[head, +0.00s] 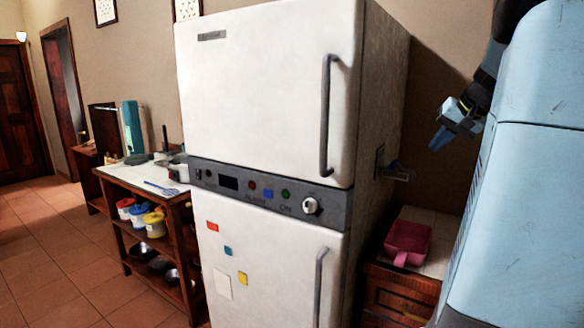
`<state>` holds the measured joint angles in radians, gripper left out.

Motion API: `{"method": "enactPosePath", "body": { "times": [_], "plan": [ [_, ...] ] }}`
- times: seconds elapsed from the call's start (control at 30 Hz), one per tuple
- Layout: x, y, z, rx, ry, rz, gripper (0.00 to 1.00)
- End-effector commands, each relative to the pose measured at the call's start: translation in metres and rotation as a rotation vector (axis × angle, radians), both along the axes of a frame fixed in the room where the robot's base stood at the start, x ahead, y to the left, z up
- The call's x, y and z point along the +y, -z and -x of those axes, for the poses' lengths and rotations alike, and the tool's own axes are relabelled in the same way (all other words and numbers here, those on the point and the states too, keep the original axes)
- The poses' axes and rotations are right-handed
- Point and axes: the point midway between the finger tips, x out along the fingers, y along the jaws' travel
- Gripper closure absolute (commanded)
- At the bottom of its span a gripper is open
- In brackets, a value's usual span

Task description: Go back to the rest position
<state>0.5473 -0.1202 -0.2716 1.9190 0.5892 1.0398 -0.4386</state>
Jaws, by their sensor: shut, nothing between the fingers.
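My gripper (441,137) is at the upper right of the head view, just right of the tall white fridge (270,80). Its blue fingers are together and point down and to the left, with nothing held. It hangs in the air in front of the beige wall, above a counter with a pink container. My arm's large light-blue link fills the right edge and hides what lies behind it.
A pink container (407,241) stands on a tiled counter (438,222) right of the fridge. A wooden shelf unit (150,222) with pots and utensils stands left of it. A tiled floor (45,255) is open at the left, leading to wooden doors (14,115).

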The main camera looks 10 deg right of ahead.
Motion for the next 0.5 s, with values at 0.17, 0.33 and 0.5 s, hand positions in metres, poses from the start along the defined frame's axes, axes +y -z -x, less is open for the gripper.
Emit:
{"method": "enactPosePath", "body": {
  "times": [0.17, 0.33, 0.5],
  "plan": [
    [0.032, 0.001, 0.003, 0.014, -0.041, 0.013, 1.0],
    [0.105, 0.01, 0.021, 0.055, -0.134, 0.055, 1.0],
    [0.176, 0.026, 0.051, 0.093, -0.236, 0.126, 1.0]
  ]
}}
